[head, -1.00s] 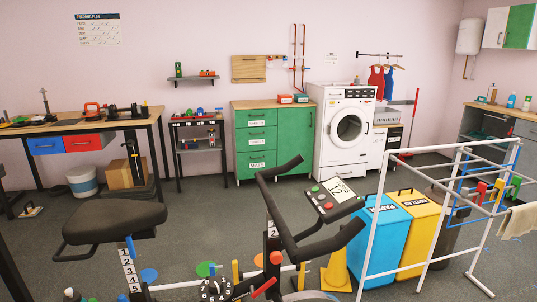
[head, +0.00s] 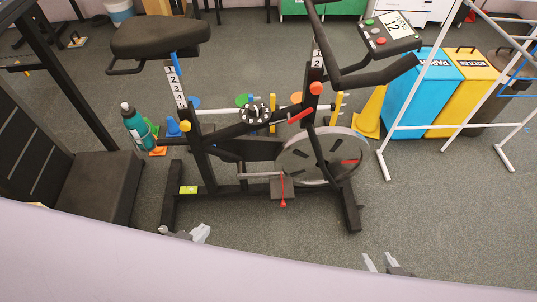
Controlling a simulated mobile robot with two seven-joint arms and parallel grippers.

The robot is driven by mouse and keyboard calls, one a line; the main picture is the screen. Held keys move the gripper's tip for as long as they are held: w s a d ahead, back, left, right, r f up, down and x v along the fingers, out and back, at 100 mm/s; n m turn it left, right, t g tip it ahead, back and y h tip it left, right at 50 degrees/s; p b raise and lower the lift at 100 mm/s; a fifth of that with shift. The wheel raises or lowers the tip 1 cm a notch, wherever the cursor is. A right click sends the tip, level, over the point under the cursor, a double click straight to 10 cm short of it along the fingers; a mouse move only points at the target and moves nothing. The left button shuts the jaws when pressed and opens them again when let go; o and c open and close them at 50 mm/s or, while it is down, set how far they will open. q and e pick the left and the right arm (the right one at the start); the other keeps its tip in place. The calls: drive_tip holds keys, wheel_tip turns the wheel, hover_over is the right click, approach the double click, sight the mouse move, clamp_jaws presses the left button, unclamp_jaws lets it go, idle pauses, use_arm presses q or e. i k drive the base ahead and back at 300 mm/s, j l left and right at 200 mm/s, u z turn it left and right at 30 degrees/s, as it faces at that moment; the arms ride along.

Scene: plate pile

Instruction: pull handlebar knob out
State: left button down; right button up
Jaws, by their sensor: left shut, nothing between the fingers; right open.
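The exercise bike (head: 235,150) stands in the middle of the head view. Its handlebar post (head: 316,65) carries a number label, and a round orange-red knob (head: 316,88) sits on the post below the label. The black handlebar (head: 370,75) and the console (head: 390,33) are above it. My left gripper (head: 203,232) is shut and empty, low in front of the bike, left of the knob. My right gripper (head: 377,262) is open and empty at the lower right, well apart from the bike. Nothing covers the knob.
The saddle (head: 160,36) and a yellow knob (head: 185,126) are on the bike's left. A red lever (head: 300,116) and the flywheel (head: 322,156) are near the orange-red knob. Blue (head: 422,88) and yellow (head: 470,90) bins and a white rack stand right. Grey floor in front is clear.

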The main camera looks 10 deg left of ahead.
sight(317, 88)
drive_tip(key=i+j+z, duration=0.15)
drive_tip(key=i+j, duration=0.25)
drive_tip(key=i+j+z, duration=0.15)
drive_tip(key=i+j, duration=0.2)
drive_tip(key=j, duration=0.2)
